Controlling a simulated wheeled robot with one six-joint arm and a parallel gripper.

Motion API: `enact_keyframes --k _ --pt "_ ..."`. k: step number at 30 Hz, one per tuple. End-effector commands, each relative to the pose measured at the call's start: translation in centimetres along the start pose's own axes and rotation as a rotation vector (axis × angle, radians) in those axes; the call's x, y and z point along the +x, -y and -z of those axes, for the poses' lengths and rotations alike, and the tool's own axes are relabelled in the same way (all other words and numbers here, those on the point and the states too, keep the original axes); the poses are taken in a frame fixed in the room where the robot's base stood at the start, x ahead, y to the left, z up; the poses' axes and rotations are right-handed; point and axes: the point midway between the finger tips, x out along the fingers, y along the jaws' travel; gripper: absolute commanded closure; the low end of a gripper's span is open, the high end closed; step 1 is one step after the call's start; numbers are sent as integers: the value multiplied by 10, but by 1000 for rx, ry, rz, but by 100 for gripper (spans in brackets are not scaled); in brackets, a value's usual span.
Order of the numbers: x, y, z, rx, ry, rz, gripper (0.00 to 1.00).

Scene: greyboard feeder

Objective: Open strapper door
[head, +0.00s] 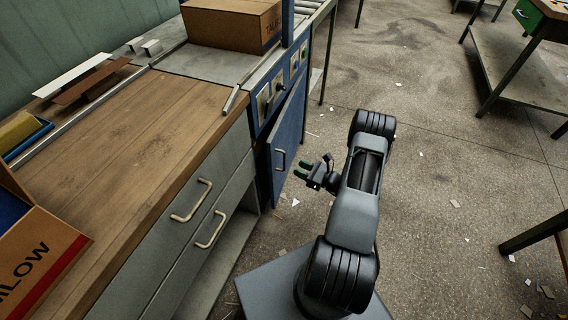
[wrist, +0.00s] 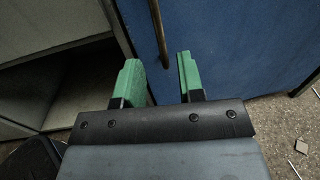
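The blue strapper door (head: 291,133) is on the front of the strapper (head: 272,92), below its control panel. Its left edge seems to stand a little out from the body, with a dark gap behind. A metal bar handle (head: 279,160) sits near that edge. My gripper (head: 300,170) is just right of the handle, with its green fingers pointing at the door. In the wrist view the fingers (wrist: 160,70) are apart and nothing is between them. The handle (wrist: 159,32) shows just beyond the fingertips, between their lines, and its upper end is cut off.
A wooden bench with grey drawers (head: 185,185) stands left of the door, with an open shelf (wrist: 65,85) below. A cardboard box (head: 228,24) sits on top of the strapper. The floor (head: 440,150) to the right is open, with small scraps; metal tables stand farther right.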

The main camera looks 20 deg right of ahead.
Motion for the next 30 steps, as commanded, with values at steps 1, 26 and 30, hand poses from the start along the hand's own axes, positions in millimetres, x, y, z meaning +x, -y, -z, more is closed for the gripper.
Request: enact_keyframes --k 1,26,30 --pt "11 -1 2 -2 0 -6 64" --pt "76 0 0 -1 0 -1 64" --pt "76 0 0 -1 -1 -1 72"
